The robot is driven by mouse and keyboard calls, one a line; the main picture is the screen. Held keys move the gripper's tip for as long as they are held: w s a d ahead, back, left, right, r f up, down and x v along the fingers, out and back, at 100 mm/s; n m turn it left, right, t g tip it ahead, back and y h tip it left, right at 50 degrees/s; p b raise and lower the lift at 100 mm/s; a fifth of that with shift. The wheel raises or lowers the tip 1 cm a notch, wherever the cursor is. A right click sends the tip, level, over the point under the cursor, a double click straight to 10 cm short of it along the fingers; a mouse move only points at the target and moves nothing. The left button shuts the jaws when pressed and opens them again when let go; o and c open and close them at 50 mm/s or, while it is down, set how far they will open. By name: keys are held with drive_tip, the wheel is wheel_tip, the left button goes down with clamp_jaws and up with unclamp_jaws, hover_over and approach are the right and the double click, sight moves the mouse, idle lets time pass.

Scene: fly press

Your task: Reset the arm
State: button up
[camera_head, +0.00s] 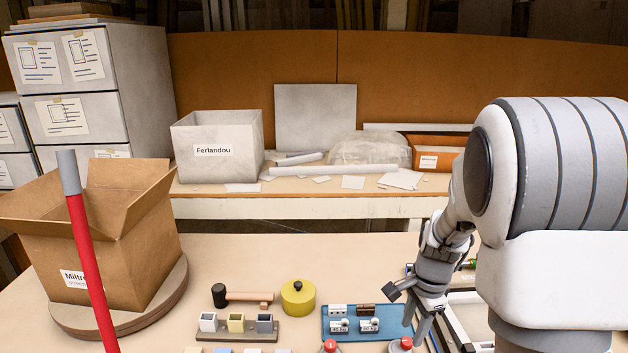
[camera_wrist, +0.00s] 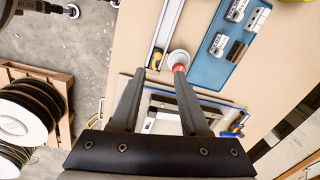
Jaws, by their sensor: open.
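My arm comes in from the right side of the head view and bends down to the table. My gripper (camera_head: 408,308) hangs above the right front of the table, pointing down. In the wrist view my gripper (camera_wrist: 159,73) has its two dark fingers apart with nothing held between them. Beyond the fingertips, a red knob on a round white base (camera_wrist: 179,62) shows close to the right finger. It also shows in the head view as a red-topped round piece (camera_head: 402,345) below the gripper. Contact between finger and knob cannot be told.
A blue tray (camera_head: 327,333) with small blocks lies left of the gripper. A yellow lidded pot (camera_head: 298,298), a mallet (camera_head: 245,296) and a block holder (camera_head: 238,336) stand farther left. A cardboard box (camera_head: 130,240) and red pole (camera_head: 88,260) are at left. Bare table lies behind the pot.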

drive_tip(key=s+a+r+n+t+p, duration=0.1)
drive_tip(key=s+a+r+n+t, duration=0.1)
drive_tip(key=s+r+n, duration=0.5)
drive_tip(key=s+a+r+n+t+p, duration=0.2)
drive_tip(key=s+a+r+n, duration=0.2)
drive_tip(key=s+r+n, duration=0.4)
drive_tip(key=s+r, duration=0.4)
drive_tip(key=r, duration=0.2)
drive_tip(key=shift+a+r+t, duration=0.25)
drive_tip(key=shift+a+t, duration=0.05)
drive_tip(key=shift+a, duration=0.1)
drive_tip(key=shift+d, duration=0.1)
idle(0.3)
